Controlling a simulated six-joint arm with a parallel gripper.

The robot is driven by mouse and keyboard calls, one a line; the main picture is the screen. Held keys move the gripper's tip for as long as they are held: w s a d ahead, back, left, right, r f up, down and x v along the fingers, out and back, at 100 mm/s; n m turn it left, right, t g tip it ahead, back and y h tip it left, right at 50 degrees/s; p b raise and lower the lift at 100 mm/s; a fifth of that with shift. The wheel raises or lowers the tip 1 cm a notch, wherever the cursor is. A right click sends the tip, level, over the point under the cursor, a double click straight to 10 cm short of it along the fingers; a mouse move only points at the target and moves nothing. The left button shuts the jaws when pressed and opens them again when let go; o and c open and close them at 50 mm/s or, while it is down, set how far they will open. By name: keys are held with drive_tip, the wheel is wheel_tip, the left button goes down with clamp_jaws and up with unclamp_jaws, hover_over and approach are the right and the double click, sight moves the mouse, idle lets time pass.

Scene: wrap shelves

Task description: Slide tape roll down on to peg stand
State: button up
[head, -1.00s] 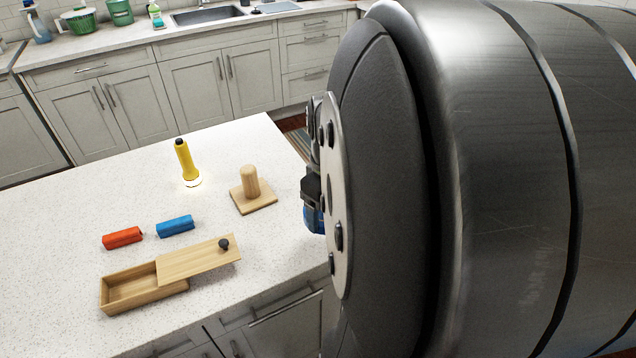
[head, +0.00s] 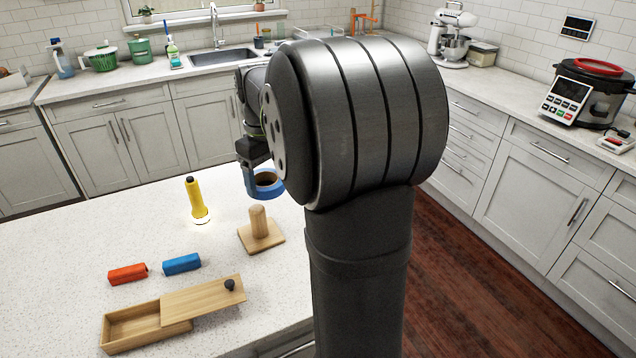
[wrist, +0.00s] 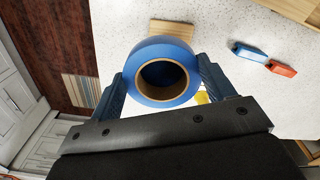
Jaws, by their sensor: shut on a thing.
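The blue tape roll (head: 267,186) has a brown core and is held by my gripper (head: 252,180) above the counter, behind the peg stand in the head view. In the wrist view the roll (wrist: 186,83) sits between the two fingers of my gripper (wrist: 162,84), its hole facing the camera. The wooden peg stand (head: 260,230) is a square base with an upright round peg, and it stands empty on the counter. In the wrist view only part of its base (wrist: 172,29) shows beyond the roll; the peg is hidden.
A lit yellow flashlight (head: 196,200) stands upright left of the peg stand. An orange block (head: 127,273), a blue block (head: 181,264) and a wooden box (head: 150,322) with its lid (head: 203,297) partly open lie at front left. The counter (head: 90,235) is otherwise clear.

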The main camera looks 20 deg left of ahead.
drive_tip(key=a, duration=0.3)
drive_tip(key=shift+a+r, duration=0.2)
drive_tip(key=shift+a, duration=0.05)
approach(261, 223)
drive_tip(key=shift+w+a+f, duration=0.3)
drive_tip(key=shift+w+f, duration=0.25)
drive_tip(key=shift+f, duration=5.15)
idle(0.4)
drive_tip(key=o, duration=1.1)
drive_tip(key=shift+c, duration=0.2)
drive_tip(key=shift+r, duration=0.1)
wheel_tip(261, 223, up, 17)
